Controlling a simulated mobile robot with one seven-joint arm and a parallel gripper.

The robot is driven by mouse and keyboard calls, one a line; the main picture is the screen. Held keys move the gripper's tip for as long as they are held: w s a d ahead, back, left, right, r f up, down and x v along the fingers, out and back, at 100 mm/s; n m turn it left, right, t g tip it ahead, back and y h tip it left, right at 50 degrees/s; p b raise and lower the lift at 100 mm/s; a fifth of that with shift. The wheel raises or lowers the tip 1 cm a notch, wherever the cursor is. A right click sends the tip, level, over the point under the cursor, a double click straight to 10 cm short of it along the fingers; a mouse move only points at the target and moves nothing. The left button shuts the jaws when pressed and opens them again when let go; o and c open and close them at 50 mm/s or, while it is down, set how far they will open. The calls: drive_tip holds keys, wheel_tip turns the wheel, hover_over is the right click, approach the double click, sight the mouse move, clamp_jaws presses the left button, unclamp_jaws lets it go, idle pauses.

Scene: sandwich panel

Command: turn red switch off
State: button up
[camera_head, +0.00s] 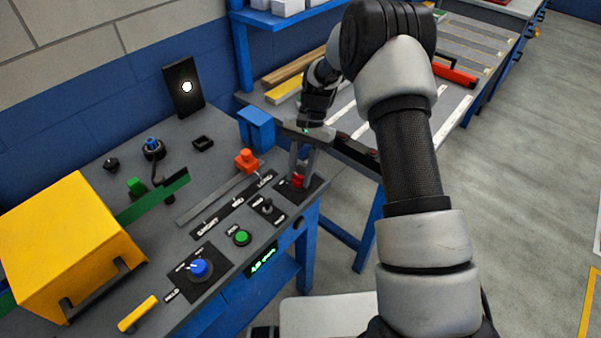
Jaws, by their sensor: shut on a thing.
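The red switch (298,181) sits on a black plate near the right end of the grey panel top. My gripper (301,176) points down over it, with its fingers on either side of the switch and shut on it. The fingers cover part of the switch, so its exact tilt cannot be told. My arm comes in from the right side of the view.
Left of the switch are an orange slider knob (247,160), a small black toggle (267,206), a green button (242,237) and a blue knob (199,268). A yellow box (69,243) stands at the left. A blue block (256,128) stands behind the gripper.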

drive_tip(key=n, duration=0.2)
drive_tip(key=n+h, duration=0.1)
drive_tip(key=n, duration=0.1)
drive_tip(key=n+h, duration=0.1)
drive_tip(key=n, duration=0.1)
drive_tip(key=shift+w+a, duration=0.15)
drive_tip(key=shift+a, duration=0.1)
drive_tip(key=shift+n, duration=0.3)
drive_tip(key=o, duration=1)
drive_tip(key=shift+r, duration=0.1)
drive_tip(key=v, duration=1.1)
drive_tip(key=p+v, duration=0.1)
drive_tip(key=v, duration=0.5)
drive_tip(key=shift+w+a, duration=0.35)
